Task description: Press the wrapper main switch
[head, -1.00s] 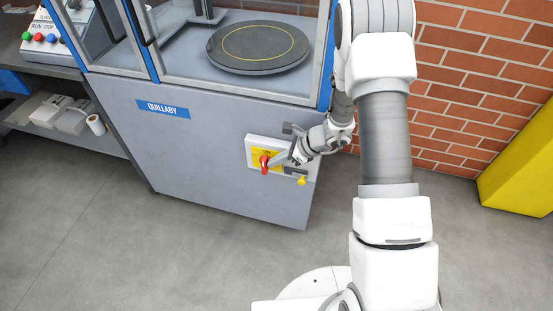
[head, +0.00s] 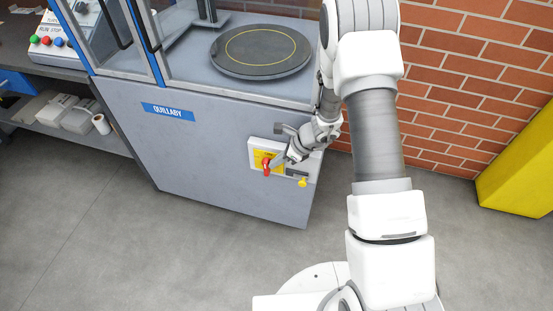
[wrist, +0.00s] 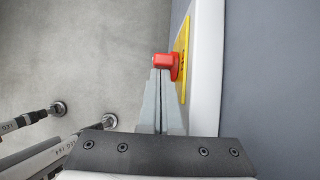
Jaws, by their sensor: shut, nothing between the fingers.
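The wrapper main switch (head: 266,166) is a red rotary handle on a yellow plate, set in a pale panel low on the front of the grey wrapper cabinet (head: 205,165). Its red handle points down in the head view. My gripper (head: 278,162) is at the right side of the handle, fingers shut and empty. In the wrist view the shut fingertips (wrist: 160,76) reach the red knob (wrist: 168,66), overlapping its lower left edge. I cannot tell whether they touch it. The yellow plate (wrist: 184,60) shows edge-on there.
A small yellow item (head: 302,183) hangs below a dark fitting beside the switch. A black turntable (head: 260,51) sits in the cabinet. A bench with coloured push buttons (head: 58,41) stands left. A yellow block (head: 520,170) stands right by the brick wall. The floor in front is clear.

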